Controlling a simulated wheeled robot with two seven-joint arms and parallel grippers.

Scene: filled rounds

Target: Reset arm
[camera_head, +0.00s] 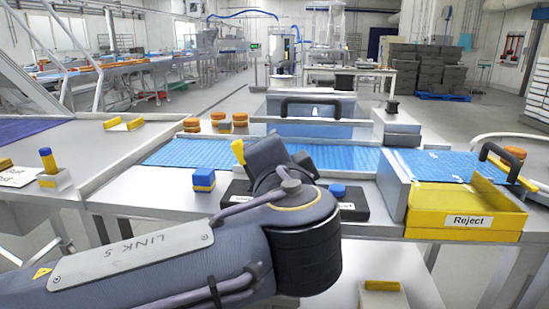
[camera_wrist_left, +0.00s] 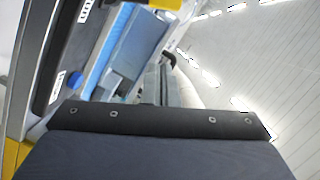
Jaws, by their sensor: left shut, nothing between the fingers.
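My left arm (camera_head: 180,245) reaches in from the lower left in the head view, its dark grey link and black joint covering the front middle of the workstation. Its gripper cannot be made out there; the arm hides what lies behind it. In the left wrist view, my left gripper (camera_wrist_left: 160,120) shows as a dark grey block with a black, screwed edge across the bottom. It is shut, with nothing seen held. My right arm and gripper are not in view.
A yellow Reject bin (camera_head: 467,212) stands at the right. A blue belt (camera_head: 190,152) runs behind my arm, with round brown items (camera_head: 191,124) beyond. A blue block (camera_head: 203,179) and blue button (camera_head: 337,190) are close to the arm. The left table (camera_head: 75,145) has bare room.

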